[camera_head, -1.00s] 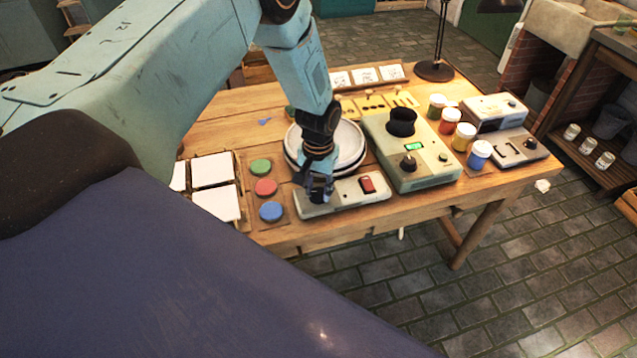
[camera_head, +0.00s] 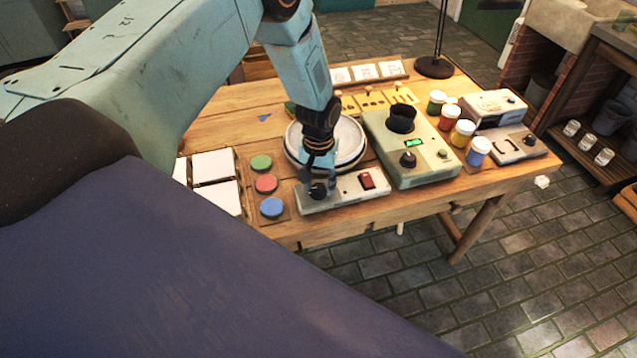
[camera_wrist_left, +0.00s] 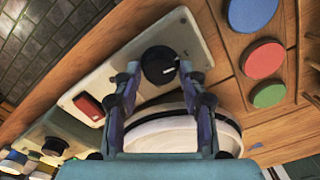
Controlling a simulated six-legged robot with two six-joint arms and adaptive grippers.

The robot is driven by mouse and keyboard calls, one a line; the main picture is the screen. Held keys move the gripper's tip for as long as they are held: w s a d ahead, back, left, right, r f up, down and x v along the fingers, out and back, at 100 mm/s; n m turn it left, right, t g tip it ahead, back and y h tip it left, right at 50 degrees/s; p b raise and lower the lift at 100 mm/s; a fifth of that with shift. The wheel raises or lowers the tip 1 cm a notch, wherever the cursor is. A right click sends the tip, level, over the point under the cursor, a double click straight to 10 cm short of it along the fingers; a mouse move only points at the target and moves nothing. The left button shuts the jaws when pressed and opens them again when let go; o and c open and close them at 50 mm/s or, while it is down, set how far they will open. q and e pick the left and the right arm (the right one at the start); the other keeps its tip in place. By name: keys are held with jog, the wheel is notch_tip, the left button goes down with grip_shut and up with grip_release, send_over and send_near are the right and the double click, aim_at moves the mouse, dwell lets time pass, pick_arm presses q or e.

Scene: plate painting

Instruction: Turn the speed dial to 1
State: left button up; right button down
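The speed dial is a round black knob (camera_wrist_left: 159,65) with a small white mark. It sits on a pale control box (camera_head: 343,192) with a red rocker switch (camera_head: 367,181) at the table's front; the knob also shows in the head view (camera_head: 318,190). I cannot read dial numbers. My right gripper is not in view.
Red, green and blue discs (camera_head: 267,184) and white tiles (camera_head: 215,168) lie left. A green-grey machine (camera_head: 425,165) stands close on the right, with paint jars (camera_head: 463,135) beyond it.

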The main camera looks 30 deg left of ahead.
aim_at(318, 187)
pick_arm(q)
jog(key=shift+o, duration=0.9)
jog(key=shift+s, duration=0.1)
jog(key=shift+f, duration=0.1)
notch_tip(318, 187, up, 12)
